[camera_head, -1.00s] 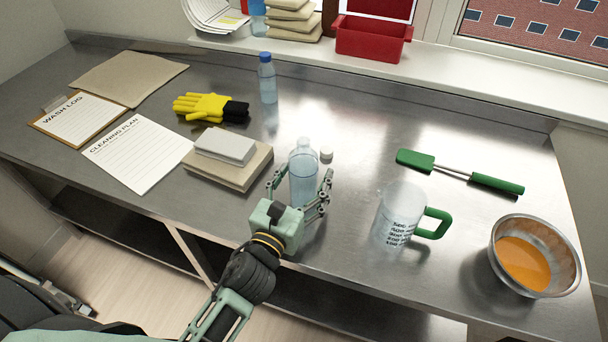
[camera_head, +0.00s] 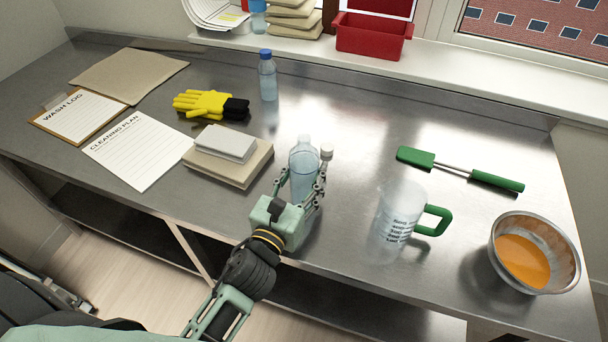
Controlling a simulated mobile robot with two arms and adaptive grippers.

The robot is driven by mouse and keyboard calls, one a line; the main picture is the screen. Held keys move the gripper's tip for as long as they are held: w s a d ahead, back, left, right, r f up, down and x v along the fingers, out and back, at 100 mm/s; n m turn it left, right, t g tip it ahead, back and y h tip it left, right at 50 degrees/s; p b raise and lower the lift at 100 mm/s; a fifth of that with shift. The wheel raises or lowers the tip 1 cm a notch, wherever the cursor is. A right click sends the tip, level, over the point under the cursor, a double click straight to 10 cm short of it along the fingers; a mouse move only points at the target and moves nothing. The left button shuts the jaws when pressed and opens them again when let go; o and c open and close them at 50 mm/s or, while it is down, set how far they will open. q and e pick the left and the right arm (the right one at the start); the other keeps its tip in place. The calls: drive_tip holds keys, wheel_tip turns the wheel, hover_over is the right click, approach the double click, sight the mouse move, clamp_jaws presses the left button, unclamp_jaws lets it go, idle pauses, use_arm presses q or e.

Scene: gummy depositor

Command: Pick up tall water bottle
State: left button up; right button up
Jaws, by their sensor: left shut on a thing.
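A clear water bottle (camera_head: 303,165) without a cap stands upright near the front middle of the steel table. My left gripper (camera_head: 300,186) is shut on this bottle, with its fingers on either side of the body. The bottle's base is hidden behind the gripper, so I cannot tell whether it touches the table. Another clear bottle with a blue cap (camera_head: 267,77) stands upright further back, apart from the gripper. My right gripper is not in view.
Left of the gripped bottle lie folded cloths (camera_head: 232,162), yellow gloves (camera_head: 205,104) and a cleaning plan sheet (camera_head: 138,150). To the right are a jug with a green handle (camera_head: 400,215), a green spatula (camera_head: 460,170) and a steel bowl (camera_head: 534,254).

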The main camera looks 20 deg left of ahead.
sight(301, 147)
use_arm(q)
drive_tip(key=shift+r, duration=0.15)
drive_tip(key=shift+r, duration=0.35)
wheel_tip(301, 147, up, 9)
drive_tip(key=shift+r+p, duration=0.1)
drive_tip(key=shift+p, duration=1.15)
